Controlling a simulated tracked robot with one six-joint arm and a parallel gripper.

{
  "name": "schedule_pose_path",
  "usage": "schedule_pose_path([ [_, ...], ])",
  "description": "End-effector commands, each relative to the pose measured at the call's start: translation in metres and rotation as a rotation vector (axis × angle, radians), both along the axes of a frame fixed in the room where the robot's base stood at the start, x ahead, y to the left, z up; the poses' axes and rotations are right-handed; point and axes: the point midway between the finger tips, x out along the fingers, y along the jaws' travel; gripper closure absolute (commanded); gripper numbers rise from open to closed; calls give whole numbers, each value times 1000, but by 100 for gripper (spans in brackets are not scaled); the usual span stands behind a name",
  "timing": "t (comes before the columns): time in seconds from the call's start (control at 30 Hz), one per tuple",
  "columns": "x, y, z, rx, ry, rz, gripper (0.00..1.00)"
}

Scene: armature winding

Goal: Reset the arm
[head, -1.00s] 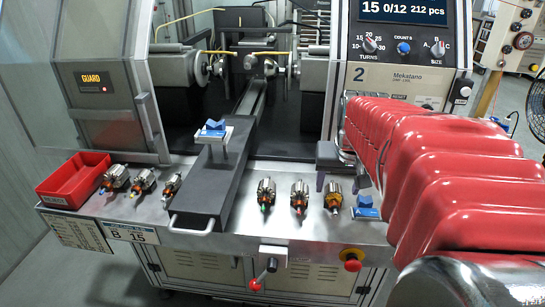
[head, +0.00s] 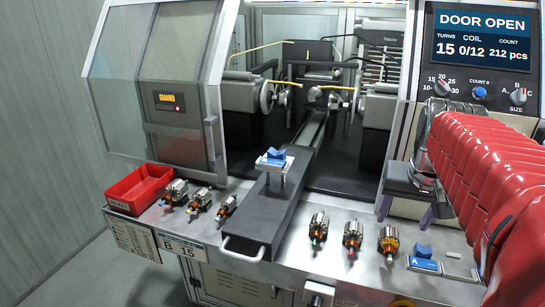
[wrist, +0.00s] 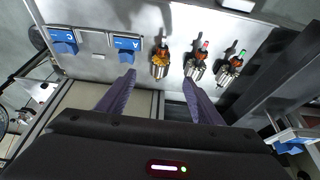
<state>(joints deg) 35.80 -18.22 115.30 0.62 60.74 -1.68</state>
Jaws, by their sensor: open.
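My gripper (head: 412,205) is dark with two purple fingers, open and empty above the right part of the bench. In the wrist view my gripper (wrist: 159,78) has its fingers wide apart, with nothing between them. An orange-ended armature (head: 389,243) lies on the bench close to it; this armature also shows in the wrist view (wrist: 160,63) beyond the fingertips, apart from them. My red-covered arm (head: 490,165) fills the right side of the head view.
Two more armatures (head: 352,235) (head: 318,228) lie left of it. A blue block marked A (head: 424,265) is nearby. A grey slide (head: 262,212) carries a blue-topped holder (head: 273,158). Several armatures lie near a red tray (head: 140,188). The display (head: 483,38) reads DOOR OPEN.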

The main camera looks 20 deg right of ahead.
Motion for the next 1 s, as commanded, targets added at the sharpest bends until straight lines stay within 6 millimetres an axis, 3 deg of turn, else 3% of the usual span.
schedule_pose_path([
  [0.23, 1, -1, 0, -3, -6, -3, 40],
  [0.47, -8, 12, -26, 6, 5, 3, 40],
  [0.77, -19, 81, -57, -2, -6, 141, 40],
  [1.0, -33, 148, -78, -12, -29, 305, 40],
])
